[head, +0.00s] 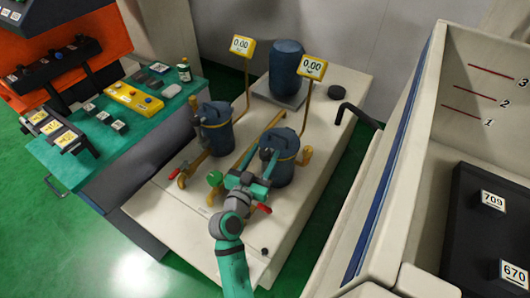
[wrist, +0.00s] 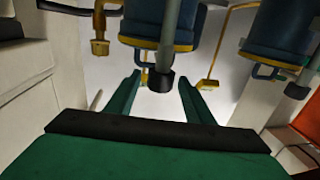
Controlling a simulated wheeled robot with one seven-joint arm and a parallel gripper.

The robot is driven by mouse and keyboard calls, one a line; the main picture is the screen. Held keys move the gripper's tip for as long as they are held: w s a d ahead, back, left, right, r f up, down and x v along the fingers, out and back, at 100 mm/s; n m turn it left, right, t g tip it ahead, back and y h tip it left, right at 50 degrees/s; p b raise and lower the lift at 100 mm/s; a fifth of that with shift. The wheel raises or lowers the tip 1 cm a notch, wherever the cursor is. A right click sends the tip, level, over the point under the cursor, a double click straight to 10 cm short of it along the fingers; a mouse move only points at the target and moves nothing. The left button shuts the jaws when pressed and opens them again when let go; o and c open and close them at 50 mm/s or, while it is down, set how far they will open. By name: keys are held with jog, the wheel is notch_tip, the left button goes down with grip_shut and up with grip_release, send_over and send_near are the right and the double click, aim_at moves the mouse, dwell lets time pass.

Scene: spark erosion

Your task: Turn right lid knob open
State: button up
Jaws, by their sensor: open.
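The right canister (head: 284,168) is dark blue with a yellow band and stands upright on the pale bench. In the wrist view, which appears upside down, the right canister (wrist: 135,22) is at the top centre. Its lid knob (wrist: 160,81), a grey rod with a black end, shows between my fingers' outlines. My gripper (head: 265,171) is at the near left side of this canister. In the wrist view my gripper (wrist: 159,88) has its two green fingers wide apart, one on each side of the knob. I cannot tell whether they touch it.
A similar left canister (head: 215,132) stands nearby on the same bench (head: 160,216). Yellow pipes and red-handled valves (head: 262,208) lie low around my arm. Yellow displays (head: 312,67) stand on posts behind. A black bent handle (head: 357,115) is at the right beside a tall pale tank.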

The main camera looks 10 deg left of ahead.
jog(key=shift+w+d, duration=0.1)
jog(key=shift+w, duration=0.5)
jog(key=c, duration=1)
jog(key=shift+c, duration=0.2)
